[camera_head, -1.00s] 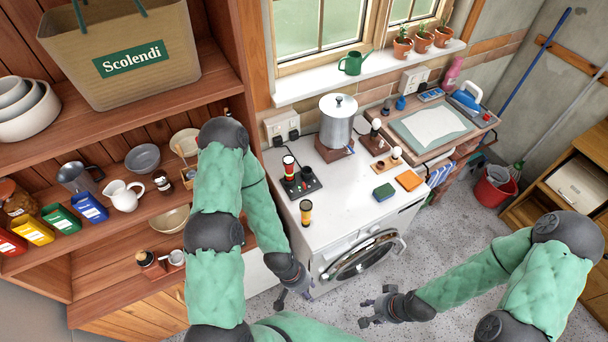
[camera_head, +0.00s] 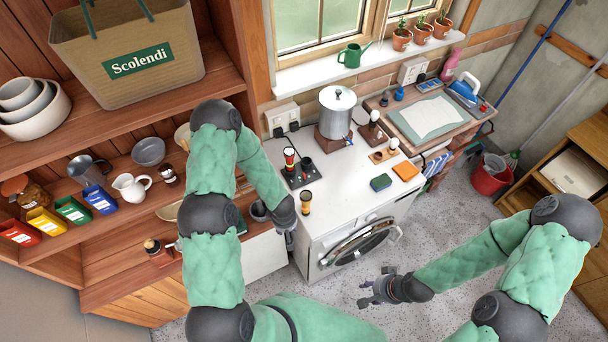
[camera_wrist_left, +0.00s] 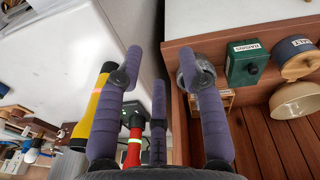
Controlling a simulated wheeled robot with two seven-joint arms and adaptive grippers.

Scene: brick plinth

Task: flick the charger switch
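The charger (camera_head: 311,177) is a dark base with round sockets on the white worktop's left part. A red-and-black torch (camera_head: 290,160) stands in it. A yellow-and-black torch (camera_head: 306,199) stands in front, near the worktop edge. The switch is too small to make out. My left gripper (camera_head: 290,242) is just left of the worktop's front corner, partly hidden by its wrist. In the left wrist view its fingers (camera_wrist_left: 162,65) are apart and empty; the yellow torch (camera_wrist_left: 98,88) and red torch (camera_wrist_left: 133,150) show there. My right gripper (camera_head: 366,291) is open and empty over the floor.
A metal urn (camera_head: 337,115), lamp bulbs on wooden bases, a green sponge (camera_head: 380,182) and an orange cloth (camera_head: 405,171) occupy the worktop. Wooden shelves (camera_head: 120,235) with jars and bowls stand close left of my left arm. The worktop's front middle is clear.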

